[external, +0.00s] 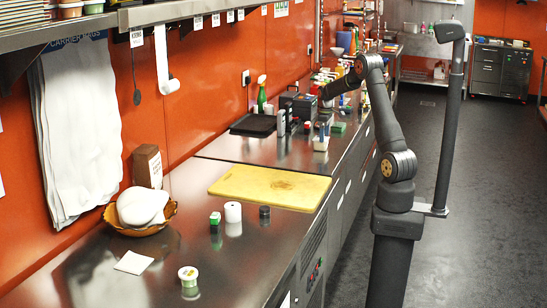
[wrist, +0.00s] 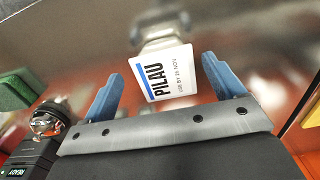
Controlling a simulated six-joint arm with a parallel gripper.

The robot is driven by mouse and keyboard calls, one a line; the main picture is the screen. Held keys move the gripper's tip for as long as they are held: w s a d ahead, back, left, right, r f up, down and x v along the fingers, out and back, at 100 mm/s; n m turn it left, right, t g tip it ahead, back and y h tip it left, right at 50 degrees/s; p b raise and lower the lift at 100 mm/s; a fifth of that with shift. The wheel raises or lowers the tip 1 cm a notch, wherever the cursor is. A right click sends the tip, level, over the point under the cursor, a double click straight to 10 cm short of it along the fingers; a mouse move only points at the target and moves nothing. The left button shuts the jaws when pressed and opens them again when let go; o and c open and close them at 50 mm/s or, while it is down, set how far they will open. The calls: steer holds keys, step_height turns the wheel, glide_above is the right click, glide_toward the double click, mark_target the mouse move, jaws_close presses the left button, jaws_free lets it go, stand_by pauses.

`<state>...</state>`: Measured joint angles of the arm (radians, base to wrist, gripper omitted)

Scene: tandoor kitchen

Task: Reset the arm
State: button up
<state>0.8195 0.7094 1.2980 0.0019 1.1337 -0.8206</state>
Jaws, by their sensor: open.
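My gripper (wrist: 161,68) is open in the wrist view, its two blue fingers spread apart. A white container labelled "PILAU" (wrist: 167,76) shows in the gap between the fingertips, with clear space at both sides. I cannot tell how far beyond the tips it stands. In the external view my arm bends over the steel counter, and my gripper (external: 324,127) points down above a small white container (external: 320,144). Its fingers are small and partly hidden there.
A yellow board (external: 255,186) lies on the counter (external: 110,245). Nearer stand small tubs (external: 188,277) and a bowl (external: 150,229) with pale dough. A green block (wrist: 17,90) and a dark jar-like item (wrist: 45,125) are left of my fingers. The floor (external: 455,220) at right is clear.

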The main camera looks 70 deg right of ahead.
steer(key=s+d+r, duration=0.3)
steer(key=s+r, duration=0.3)
steer(key=s, duration=0.4)
steer(key=w+a+n, duration=0.2)
steer(key=w+a, duration=0.7)
steer(key=w, duration=0.3)
steer(key=w+a+n, duration=0.2)
steer(key=w+a, duration=0.3)
steer(key=a, duration=0.6)
steer(key=w+a+n, duration=0.2)
steer(key=w+a, duration=0.4)
steer(key=a, duration=0.6)
steer(key=w+a+n, duration=0.2)
steer(key=w+a, duration=0.4)
steer(key=a, duration=0.5)
steer(key=shift+w+a, duration=0.2)
steer(key=shift+a, duration=0.15)
steer(key=shift+o, duration=0.2)
steer(key=shift+o, duration=1.2)
